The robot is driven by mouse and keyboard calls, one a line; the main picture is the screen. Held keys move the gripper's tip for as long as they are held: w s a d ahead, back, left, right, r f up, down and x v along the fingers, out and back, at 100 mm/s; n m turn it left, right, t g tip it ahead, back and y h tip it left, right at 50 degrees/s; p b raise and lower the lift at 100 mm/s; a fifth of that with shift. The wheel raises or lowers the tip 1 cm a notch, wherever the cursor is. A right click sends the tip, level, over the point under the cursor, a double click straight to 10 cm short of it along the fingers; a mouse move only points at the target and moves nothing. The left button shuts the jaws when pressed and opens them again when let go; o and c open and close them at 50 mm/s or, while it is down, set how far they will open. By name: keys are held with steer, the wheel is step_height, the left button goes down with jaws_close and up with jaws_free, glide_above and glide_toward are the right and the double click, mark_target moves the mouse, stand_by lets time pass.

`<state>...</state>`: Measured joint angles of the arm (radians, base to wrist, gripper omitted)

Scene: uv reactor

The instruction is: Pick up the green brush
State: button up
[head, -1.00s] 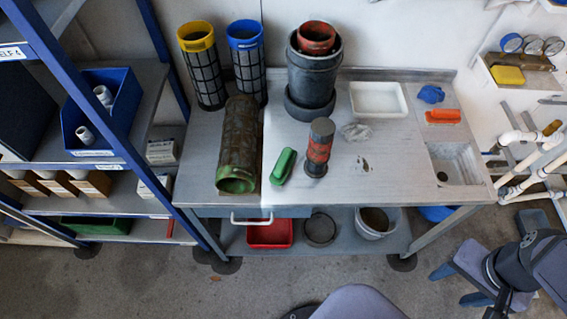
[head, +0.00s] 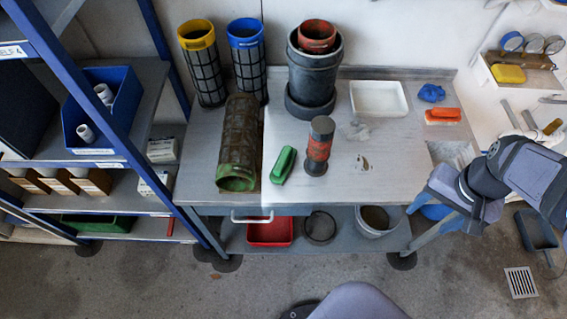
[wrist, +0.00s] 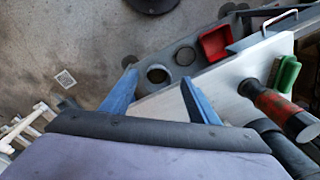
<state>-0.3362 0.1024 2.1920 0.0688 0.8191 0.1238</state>
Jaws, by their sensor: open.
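The green brush (head: 283,165) lies on the light bench top in the head view, between the green-rimmed mesh cylinder and the dark canister with a red band. In the wrist view the green brush (wrist: 287,75) shows near the right edge, partly behind the red-banded canister (wrist: 280,112). My gripper (head: 430,214) is at the bench's front right corner in the head view, well to the right of the brush. In the wrist view its two blue fingers (wrist: 158,76) are spread apart with nothing between them.
The red-banded canister (head: 319,147) stands upright just right of the brush. The mesh cylinder (head: 237,135) lies to its left. A grey pot (head: 312,75) stands behind. A white tray (head: 378,99) and orange brush (head: 443,116) are further right. The bench's front right middle is mostly clear.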

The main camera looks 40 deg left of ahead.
steer(key=w+a+n, duration=0.1)
steer(key=a+n, duration=0.1)
steer(key=a, duration=1.1)
steer(key=n+b, duration=0.1)
steer(key=b, duration=0.1)
glide_above(283, 158)
steer(key=shift+t, duration=0.3)
steer(key=f, duration=0.3)
steer(key=d+f, duration=0.1)
steer(key=shift+s+f, duration=0.2)
steer(key=shift+f, duration=0.15)
steer(key=shift+a+f+t, duration=0.3)
steer(key=shift+a+f, duration=0.05)
steer(key=shift+a, duration=0.25)
steer(key=shift+w+d+f+p, duration=0.1)
steer(key=shift+f+p, duration=0.5)
steer(key=shift+f, duration=0.85)
steer(key=shift+w+d+f+p, duration=0.1)
steer(key=shift+f+p, duration=0.5)
steer(key=shift+f, duration=0.85)
steer(key=shift+a+f, duration=0.1)
steer(key=shift+f, duration=0.6)
steer(key=c, duration=1.3)
